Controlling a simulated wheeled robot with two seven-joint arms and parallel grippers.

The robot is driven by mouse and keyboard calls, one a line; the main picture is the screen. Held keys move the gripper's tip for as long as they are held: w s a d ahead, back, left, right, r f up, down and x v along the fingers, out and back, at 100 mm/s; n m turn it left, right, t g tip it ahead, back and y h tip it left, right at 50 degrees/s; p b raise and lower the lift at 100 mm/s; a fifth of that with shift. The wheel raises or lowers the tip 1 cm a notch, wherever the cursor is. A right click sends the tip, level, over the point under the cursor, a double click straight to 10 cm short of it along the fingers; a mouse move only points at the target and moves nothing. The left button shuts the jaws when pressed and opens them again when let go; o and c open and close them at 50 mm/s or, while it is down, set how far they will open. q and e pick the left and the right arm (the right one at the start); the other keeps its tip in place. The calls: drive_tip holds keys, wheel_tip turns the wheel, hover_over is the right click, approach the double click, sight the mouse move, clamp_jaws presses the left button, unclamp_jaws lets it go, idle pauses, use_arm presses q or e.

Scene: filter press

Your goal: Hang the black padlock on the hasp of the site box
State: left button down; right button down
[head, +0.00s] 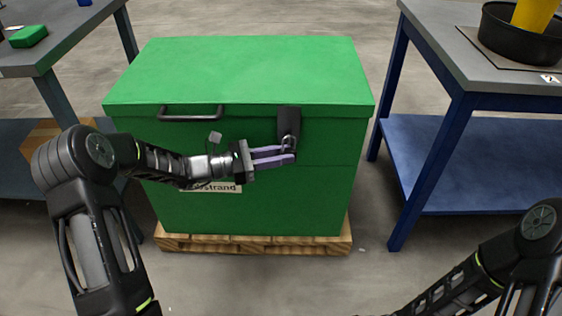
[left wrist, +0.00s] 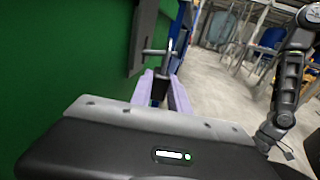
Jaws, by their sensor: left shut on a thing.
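The green site box (head: 240,75) stands shut in the middle of the head view. Its dark hasp (head: 289,120) hangs down the front, right of centre; the hasp also shows in the left wrist view (left wrist: 141,38). My left gripper (head: 292,155) is shut on the black padlock (left wrist: 159,88), just below the hasp plate. The fingers mostly hide the padlock's body. Its shackle is up close to the hasp's metal staple (left wrist: 156,52); I cannot tell whether it is around it or beside it. My right arm shows at the lower right, but its gripper cannot be made out.
The box has a black handle (head: 191,112) left of the hasp and rests on a wooden pallet (head: 255,243). A blue-legged bench (head: 470,150) with a black pan (head: 520,38) stands at the right. Another bench (head: 55,62) stands at the left.

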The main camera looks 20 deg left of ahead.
use_arm(q)
drive_tip(key=shift+w+a+f, duration=0.1)
drive_tip(key=shift+w+f, duration=0.3)
drive_tip(key=shift+w, duration=0.1)
idle(0.4)
drive_tip(key=c, duration=1.3)
unclamp_jaws()
drive_tip(key=shift+o, duration=0.7)
drive_tip(key=shift+a, duration=0.1)
drive_tip(key=shift+w, duration=0.1)
drive_tip(key=p+v, duration=0.2)
drive_tip(key=v, duration=0.5)
drive_tip(key=shift+s+a, duration=0.25)
drive_tip(key=shift+s, duration=0.1)
